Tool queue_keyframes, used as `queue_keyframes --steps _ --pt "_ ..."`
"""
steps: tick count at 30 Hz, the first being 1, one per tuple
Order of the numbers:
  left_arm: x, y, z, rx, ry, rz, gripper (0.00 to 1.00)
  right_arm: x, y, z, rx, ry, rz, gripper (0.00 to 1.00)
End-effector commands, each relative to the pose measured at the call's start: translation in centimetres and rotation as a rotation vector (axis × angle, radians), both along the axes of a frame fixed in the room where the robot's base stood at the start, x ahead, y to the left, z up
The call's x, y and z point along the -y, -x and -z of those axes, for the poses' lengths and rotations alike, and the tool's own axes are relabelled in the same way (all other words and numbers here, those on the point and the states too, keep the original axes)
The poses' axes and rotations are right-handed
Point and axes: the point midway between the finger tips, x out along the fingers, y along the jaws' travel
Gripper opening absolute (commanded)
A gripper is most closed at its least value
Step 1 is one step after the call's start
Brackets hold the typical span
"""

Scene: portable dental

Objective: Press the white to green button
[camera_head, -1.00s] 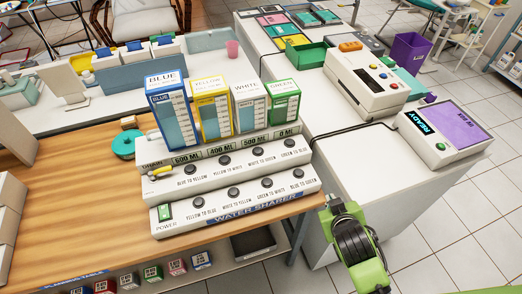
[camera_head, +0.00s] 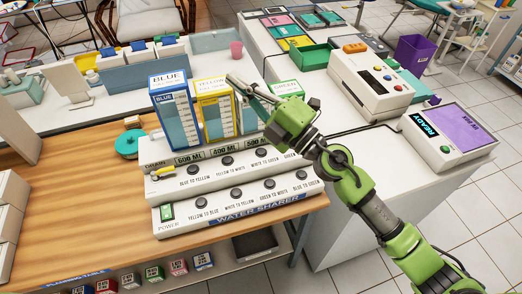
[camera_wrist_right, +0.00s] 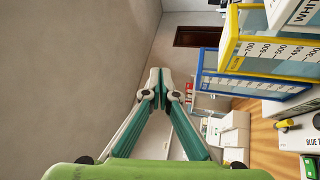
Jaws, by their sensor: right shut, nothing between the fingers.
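The white-to-green button (camera_head: 261,152) is a dark round knob, third from the left in the upper row of the white water sharer (camera_head: 180,184). My right gripper (camera_head: 236,82) reaches in from the right above the machine, its fingers shut and empty at the height of the container tops. It is apart from the button and higher. The gripper hides most of the white container and part of the green one (camera_head: 287,88). In the right wrist view, the fingertips (camera_wrist_right: 155,80) meet with nothing between them. My left gripper is not in view.
The blue (camera_head: 175,110) and yellow (camera_head: 213,108) containers stand behind the buttons, close to my right gripper. A lower row of similar buttons (camera_head: 236,193) lies in front. A device with a purple screen (camera_head: 452,135) stands at right. The wooden table (camera_head: 80,190) is mostly clear at left.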

Motion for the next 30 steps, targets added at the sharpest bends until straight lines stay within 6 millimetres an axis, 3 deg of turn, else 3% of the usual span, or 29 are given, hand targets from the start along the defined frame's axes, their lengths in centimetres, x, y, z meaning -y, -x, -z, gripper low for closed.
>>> queue_keyframes --steps 3,6,8,12,15,21,30 --pt "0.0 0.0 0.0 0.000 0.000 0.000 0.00 -3.6 1.2 2.1 0.119 0.280 -0.147 0.00" --pt "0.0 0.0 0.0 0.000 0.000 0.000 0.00 -4.6 1.4 5.6 0.175 0.540 -0.237 0.00" --pt "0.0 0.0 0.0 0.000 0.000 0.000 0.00 -4.1 0.9 8.1 0.192 0.703 -0.273 0.00" --pt "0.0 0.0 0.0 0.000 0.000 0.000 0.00 -0.7 -1.4 12.7 0.183 1.037 -0.296 0.00" --pt "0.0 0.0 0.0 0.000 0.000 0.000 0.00 1.9 -2.9 14.5 0.159 1.193 -0.285 0.00" --pt "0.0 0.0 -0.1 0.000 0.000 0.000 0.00 5.0 -4.4 15.7 0.125 1.343 -0.258 0.00" --pt "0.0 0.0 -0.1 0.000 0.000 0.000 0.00 5.5 -4.7 15.9 0.119 1.365 -0.254 0.00"
